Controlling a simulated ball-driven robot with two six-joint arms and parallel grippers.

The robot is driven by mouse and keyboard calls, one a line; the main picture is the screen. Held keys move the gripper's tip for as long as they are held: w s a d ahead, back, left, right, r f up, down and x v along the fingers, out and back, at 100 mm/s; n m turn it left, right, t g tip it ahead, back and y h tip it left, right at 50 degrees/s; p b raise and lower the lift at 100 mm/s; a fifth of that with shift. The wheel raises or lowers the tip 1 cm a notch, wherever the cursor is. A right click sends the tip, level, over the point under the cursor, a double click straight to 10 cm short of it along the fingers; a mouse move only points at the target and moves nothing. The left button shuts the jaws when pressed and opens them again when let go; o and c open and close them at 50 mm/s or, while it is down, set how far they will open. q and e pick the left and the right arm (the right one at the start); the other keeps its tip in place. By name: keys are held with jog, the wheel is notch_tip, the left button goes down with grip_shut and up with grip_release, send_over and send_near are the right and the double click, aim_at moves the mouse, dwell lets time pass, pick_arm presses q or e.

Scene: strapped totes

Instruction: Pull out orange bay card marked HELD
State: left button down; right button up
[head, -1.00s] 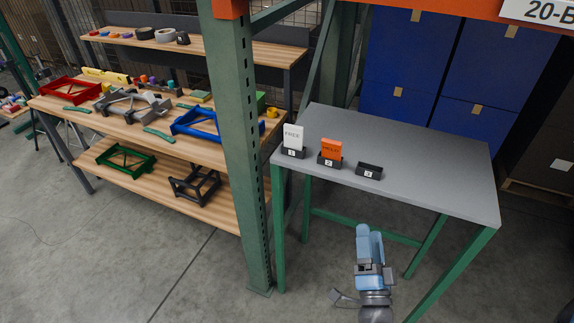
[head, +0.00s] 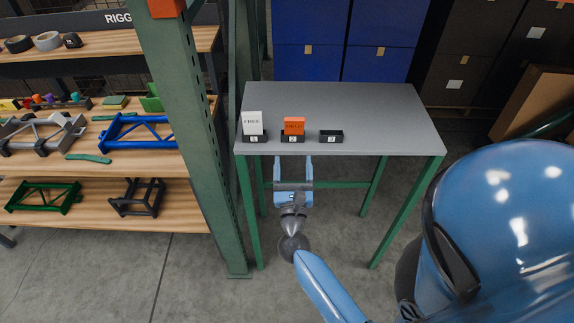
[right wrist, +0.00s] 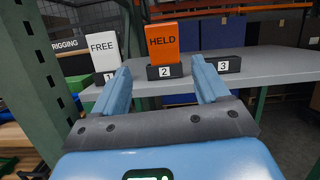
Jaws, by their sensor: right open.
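The orange card marked HELD (head: 294,126) stands upright in the black holder numbered 2 (head: 293,139) near the front edge of the grey table (head: 340,98). In the right wrist view the HELD card (right wrist: 162,44) shows between and beyond my fingers, above holder 2 (right wrist: 165,72). My right gripper (head: 294,160) is open and empty, in front of the table edge and below the card in the head view. Its two blue fingers also show in the right wrist view (right wrist: 162,88), apart from the card. My left gripper is not in view.
A white FREE card (head: 252,122) stands in holder 1 (head: 254,139), left of the orange card. Holder 3 (head: 331,136) on the right is empty. A green rack post (head: 190,130) stands left of the table. The table behind the holders is clear.

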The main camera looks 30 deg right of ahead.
aim_at(294, 125)
jog(key=shift+m, duration=0.3)
jog(key=p+x, duration=0.1)
jog(key=x, duration=0.9)
jog(key=shift+w+d+r+p, duration=0.15)
jog(key=shift+w+d+p, duration=0.1)
jog(key=shift+d+p, duration=0.15)
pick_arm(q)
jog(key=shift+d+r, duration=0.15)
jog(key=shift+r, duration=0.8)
pick_arm(e)
jog(key=shift+x, duration=1.1)
jog(key=c, duration=0.9)
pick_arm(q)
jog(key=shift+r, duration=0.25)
pick_arm(e)
jog(key=shift+r, duration=0.25)
